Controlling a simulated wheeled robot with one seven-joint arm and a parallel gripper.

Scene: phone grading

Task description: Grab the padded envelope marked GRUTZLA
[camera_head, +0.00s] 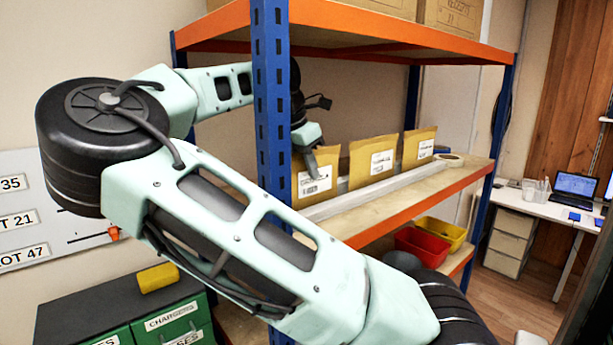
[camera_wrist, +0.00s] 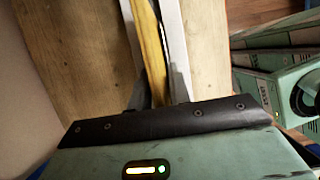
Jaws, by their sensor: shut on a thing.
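Three tan padded envelopes stand upright in a row on the middle shelf: a left one (camera_head: 314,186), a middle one (camera_head: 372,160) and a right one (camera_head: 419,147). Each has a white label, but the print is too small to read, so I cannot tell which is marked GRUTZLA. My gripper (camera_head: 312,162) is at the top of the left envelope. In the wrist view, my gripper (camera_wrist: 158,93) is shut on the yellow edge of this envelope (camera_wrist: 150,50). The blue post and my arm hide part of its left side in the head view.
A pale rail (camera_head: 370,192) runs along the envelopes' front on the wooden shelf (camera_head: 400,207). A blue post (camera_head: 271,100) stands close left; the orange-edged upper shelf (camera_head: 400,30) is overhead. A tape roll (camera_head: 449,159) lies right. Red (camera_head: 421,246) and yellow bins (camera_head: 445,232) sit below.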

